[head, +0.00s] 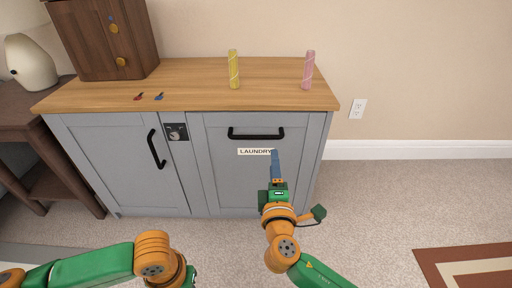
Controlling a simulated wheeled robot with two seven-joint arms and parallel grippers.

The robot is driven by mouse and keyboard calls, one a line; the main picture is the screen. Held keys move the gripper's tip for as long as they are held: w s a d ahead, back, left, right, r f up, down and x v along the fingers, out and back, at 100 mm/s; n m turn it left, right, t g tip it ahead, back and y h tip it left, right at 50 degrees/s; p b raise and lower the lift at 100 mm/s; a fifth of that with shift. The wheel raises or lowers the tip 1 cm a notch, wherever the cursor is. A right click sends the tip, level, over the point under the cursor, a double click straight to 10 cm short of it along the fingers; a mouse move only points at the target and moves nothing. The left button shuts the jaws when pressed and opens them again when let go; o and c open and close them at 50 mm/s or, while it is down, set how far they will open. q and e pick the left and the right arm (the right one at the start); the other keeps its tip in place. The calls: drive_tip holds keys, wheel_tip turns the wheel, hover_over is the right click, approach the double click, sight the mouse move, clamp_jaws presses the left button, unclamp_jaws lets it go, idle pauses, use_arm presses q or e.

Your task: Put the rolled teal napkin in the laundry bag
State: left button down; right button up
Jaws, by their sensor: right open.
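I see no teal napkin and no laundry bag. A grey panel front (240,185) with a black bar handle (256,133) carries a white label reading LAUNDRY (255,152); this front is shut. Two rolled, upright things stand on the wooden top: a yellow one (234,70) near the middle and a pink one (308,70) near the right end. My right gripper (275,157) is open and empty in front of the laundry panel, below the handle and overlapping the label's right end. My left arm is at the bottom left; its fingers are out of view.
A grey door (115,165) with a black handle is left of the laundry front, with a dark picture tag (176,132) beside it.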

use_arm(q)
wheel_tip(320, 180, down, 5)
drive_tip(key=b, duration=0.5)
drive_tip(key=shift+f, duration=0.3)
use_arm(e)
drive_tip(key=w, duration=1)
clamp_jaws()
use_arm(q)
drive_tip(key=shift+r+p, duration=0.45)
drive_tip(key=shift+r, duration=0.15)
use_arm(e)
drive_tip(key=s+f, duration=0.3)
drive_tip(key=s, duration=0.8)
drive_tip(key=shift+t, duration=0.4)
